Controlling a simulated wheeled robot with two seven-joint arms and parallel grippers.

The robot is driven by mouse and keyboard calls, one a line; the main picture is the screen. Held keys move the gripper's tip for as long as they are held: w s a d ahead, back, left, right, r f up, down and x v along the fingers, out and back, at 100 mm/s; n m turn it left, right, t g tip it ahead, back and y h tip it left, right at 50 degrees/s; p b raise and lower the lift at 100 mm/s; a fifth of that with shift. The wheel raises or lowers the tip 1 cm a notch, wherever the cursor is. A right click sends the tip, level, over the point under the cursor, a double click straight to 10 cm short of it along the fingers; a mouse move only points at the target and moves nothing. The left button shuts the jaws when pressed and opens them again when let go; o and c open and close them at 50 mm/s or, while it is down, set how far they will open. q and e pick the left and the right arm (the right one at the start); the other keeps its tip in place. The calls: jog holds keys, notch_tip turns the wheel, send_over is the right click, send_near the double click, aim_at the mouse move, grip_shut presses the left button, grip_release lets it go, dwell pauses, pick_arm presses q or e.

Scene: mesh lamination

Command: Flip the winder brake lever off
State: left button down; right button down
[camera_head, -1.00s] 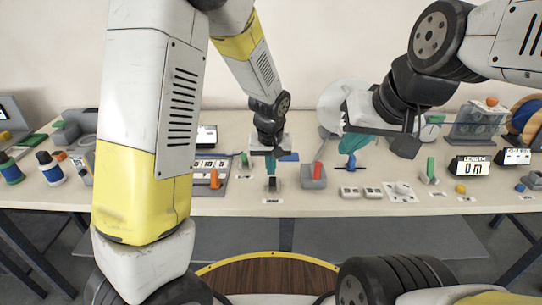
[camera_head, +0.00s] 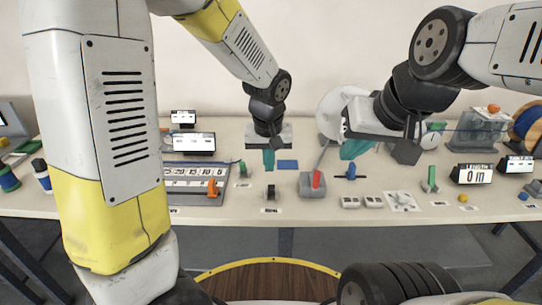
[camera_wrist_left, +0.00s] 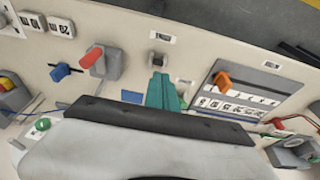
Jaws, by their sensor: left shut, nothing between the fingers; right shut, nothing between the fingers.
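I cannot read which control is labelled as the winder brake. A small dark switch (camera_head: 270,192) stands on the bench with a label in front, and it shows in the left wrist view (camera_wrist_left: 158,60). A red lever (camera_head: 316,179) on a grey block (camera_head: 307,190) stands right of it, seen also in the left wrist view (camera_wrist_left: 92,56). My left gripper (camera_head: 268,160) is shut and empty, its teal fingers above and behind the dark switch, apart from it. My right gripper (camera_head: 354,149) is shut and empty, above and behind a blue lever (camera_head: 351,172).
A grey scale panel (camera_head: 196,185) with an orange lever (camera_head: 213,187) lies to the left. Green levers (camera_head: 432,176) (camera_head: 243,169), white sockets (camera_head: 362,201) and a length display (camera_head: 472,174) stand around. A white disc (camera_head: 335,108) rises behind. The bench front edge is mostly clear.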

pick_arm(q)
jog(key=shift+s+r, duration=0.6)
jog(key=shift+s, duration=0.15)
jog(key=shift+r, duration=0.1)
jog(key=s+a+r+t+h, duration=0.2)
jog(key=s+a+r+t, duration=0.1)
jog(key=s+a+r, duration=1)
jog(key=shift+s+m, duration=0.3)
jog(key=shift+s, duration=0.2)
